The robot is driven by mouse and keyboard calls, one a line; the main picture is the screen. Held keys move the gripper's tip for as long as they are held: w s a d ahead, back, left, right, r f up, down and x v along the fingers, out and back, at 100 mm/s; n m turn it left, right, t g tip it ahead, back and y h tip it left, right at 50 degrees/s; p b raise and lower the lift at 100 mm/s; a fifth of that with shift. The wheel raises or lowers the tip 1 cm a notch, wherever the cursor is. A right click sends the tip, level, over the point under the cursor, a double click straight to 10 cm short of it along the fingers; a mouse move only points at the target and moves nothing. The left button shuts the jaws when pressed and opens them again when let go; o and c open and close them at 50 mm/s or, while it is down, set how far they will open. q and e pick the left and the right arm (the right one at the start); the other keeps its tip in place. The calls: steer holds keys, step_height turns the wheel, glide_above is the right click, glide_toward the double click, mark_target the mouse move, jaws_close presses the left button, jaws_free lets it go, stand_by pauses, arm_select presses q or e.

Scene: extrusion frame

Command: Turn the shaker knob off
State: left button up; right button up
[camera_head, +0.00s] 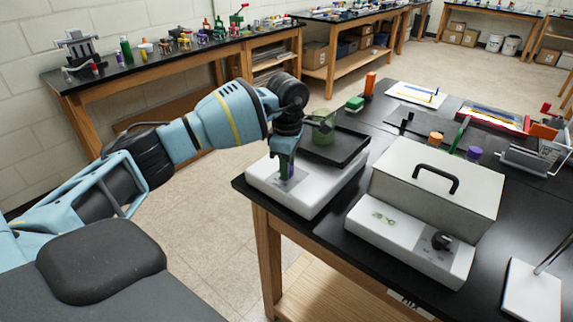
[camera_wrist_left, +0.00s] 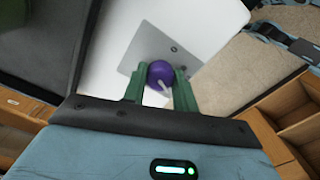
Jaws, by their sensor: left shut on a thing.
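The shaker (camera_head: 318,193) is a white box with a black tray (camera_head: 345,148) on top, at the near left corner of the black table. Its purple knob (camera_wrist_left: 160,74) with a pale pointer line sits on a grey plate on the white face in the left wrist view. My left gripper (camera_wrist_left: 160,88) has its green fingers on both sides of the knob, shut on it. In the head view the gripper (camera_head: 287,170) is at the shaker's front panel and mostly hides the knob. A green translucent vessel (camera_head: 322,130) stands on the tray. My right gripper is not in view.
A white box device with a black handle and black knob (camera_head: 442,240) stands right of the shaker. A green block (camera_head: 354,103), an orange object and papers (camera_head: 415,94) lie farther back. A stand with a white base (camera_head: 531,290) is at the right.

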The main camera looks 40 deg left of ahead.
arm_select(q)
steer(key=n, duration=0.1)
steer(key=n+p, duration=0.1)
steer(key=n, duration=0.2)
steer(key=shift+r+p, duration=0.25)
steer(key=shift+p, duration=0.05)
steer(key=n+p, duration=0.1)
steer(key=n, duration=0.3)
steer(key=n+p, duration=0.1)
steer(key=n, duration=0.1)
steer(key=shift+n, duration=0.4)
steer(key=shift+n+p, duration=0.3)
steer(key=shift+n, duration=0.5)
steer(key=n, duration=0.2)
steer(key=shift+f+n, duration=0.15)
steer(key=shift+n, duration=0.25)
steer(key=n, duration=0.3)
steer(key=shift+f+n, duration=0.1)
steer(key=shift+n, duration=2.1)
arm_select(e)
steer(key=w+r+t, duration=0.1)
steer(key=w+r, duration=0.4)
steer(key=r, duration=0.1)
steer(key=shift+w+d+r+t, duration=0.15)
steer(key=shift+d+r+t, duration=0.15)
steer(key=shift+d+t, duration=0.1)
arm_select(q)
steer(key=o, duration=1)
